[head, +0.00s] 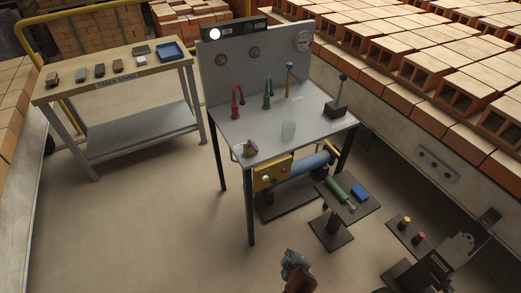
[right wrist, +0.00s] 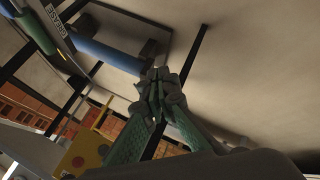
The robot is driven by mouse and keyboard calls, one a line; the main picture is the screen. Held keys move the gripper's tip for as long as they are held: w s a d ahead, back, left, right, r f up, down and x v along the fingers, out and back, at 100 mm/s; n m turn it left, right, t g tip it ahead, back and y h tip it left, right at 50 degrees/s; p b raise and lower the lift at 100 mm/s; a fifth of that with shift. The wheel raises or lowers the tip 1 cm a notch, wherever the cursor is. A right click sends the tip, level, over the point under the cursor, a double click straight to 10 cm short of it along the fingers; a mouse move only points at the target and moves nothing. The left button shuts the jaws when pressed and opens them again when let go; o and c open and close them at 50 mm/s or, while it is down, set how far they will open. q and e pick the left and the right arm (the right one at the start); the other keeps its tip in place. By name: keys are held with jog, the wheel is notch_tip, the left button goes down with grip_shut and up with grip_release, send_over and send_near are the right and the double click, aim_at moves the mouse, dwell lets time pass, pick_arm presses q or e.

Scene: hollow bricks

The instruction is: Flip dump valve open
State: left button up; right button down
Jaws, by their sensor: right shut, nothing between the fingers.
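A grey workbench (head: 222,127) stands in the middle of the head view. On it are a red curved fitting (head: 237,100), a green one (head: 267,93), an upright post with a blue top (head: 289,78) and a black lever on a dark box (head: 338,105). A small brass-coloured piece (head: 250,148) sits at its front left. No readable label tells which is the dump valve. My right gripper (head: 292,257) is low in front of the bench, apart from it. In the right wrist view its fingers (right wrist: 157,82) are shut and empty. My left gripper is not visible.
A small stand (head: 333,203) with a green tool (head: 340,191) is at right. Floor in front is clear.

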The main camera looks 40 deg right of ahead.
aim_at(253, 147)
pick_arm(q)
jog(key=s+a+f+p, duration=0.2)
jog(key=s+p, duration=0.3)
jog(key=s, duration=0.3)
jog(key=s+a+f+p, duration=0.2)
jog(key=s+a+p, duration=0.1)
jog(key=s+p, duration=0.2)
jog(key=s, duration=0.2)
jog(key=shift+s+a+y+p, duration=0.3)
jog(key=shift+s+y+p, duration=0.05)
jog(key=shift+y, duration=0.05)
pick_arm(e)
jog(key=w+a+r+n+t+h, duration=0.1)
jog(key=w+r+n+t, duration=0.1)
jog(key=w+r, duration=0.5)
jog(key=w+r+n+t+h, duration=0.1)
jog(key=w+r+t, duration=0.3)
jog(key=r, duration=1)
jog(key=w+a+r+n+t, duration=0.1)
jog(key=w+r+n+t, duration=0.2)
jog(key=w+r, duration=0.7)
jog(key=shift+w+a+r+n+h, duration=0.25)
jog(key=shift+a+r+n+h, duration=0.15)
jog(key=shift+r+n, duration=0.25)
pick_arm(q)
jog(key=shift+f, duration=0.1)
